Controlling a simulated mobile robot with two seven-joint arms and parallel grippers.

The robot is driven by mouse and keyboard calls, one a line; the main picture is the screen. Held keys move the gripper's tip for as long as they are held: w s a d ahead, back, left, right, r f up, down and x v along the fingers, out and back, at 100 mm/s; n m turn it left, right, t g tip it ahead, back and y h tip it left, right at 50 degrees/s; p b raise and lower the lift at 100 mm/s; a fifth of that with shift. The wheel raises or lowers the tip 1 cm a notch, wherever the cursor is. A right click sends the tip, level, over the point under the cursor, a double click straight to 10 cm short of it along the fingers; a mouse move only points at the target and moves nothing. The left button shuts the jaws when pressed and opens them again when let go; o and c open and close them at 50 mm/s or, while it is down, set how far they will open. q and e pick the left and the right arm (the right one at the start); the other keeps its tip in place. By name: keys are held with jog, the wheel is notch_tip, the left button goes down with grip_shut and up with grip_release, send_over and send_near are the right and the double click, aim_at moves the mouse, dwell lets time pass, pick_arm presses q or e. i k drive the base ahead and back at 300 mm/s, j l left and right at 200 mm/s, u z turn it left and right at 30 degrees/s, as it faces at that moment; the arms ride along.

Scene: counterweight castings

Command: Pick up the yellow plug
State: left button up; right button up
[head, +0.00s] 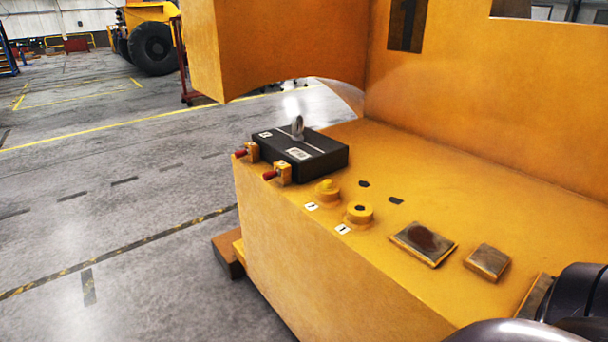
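The yellow plug (327,184) is a small rounded knob. It sits on a round yellow boss near the front edge of the large orange-yellow casting (310,245). A small white label (311,206) with a dark mark lies in front of it. Beside it, to the right and nearer, is a round yellow boss with a dark open hole (360,208), labelled with a white tag (343,229). Dark rounded parts of my arm show at the lower right, well apart from the plug. Neither gripper's fingers are in view.
A black box (318,161) with a metal ring on top stands behind-left of the plug, held by two red-tipped yellow clamps (283,172). Two metal pads (424,243) (487,262) lie to the right. A tall casting wall (480,95) rises behind. Open floor lies left.

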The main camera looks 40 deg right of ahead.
aim_at(328, 185)
jog(key=i, duration=0.85)
jog(key=i+j+z, duration=0.1)
jog(key=i, duration=0.75)
jog(key=i+j+z, duration=0.1)
jog(key=i, duration=0.75)
jog(key=z, duration=2.75)
jog(key=j, duration=0.1)
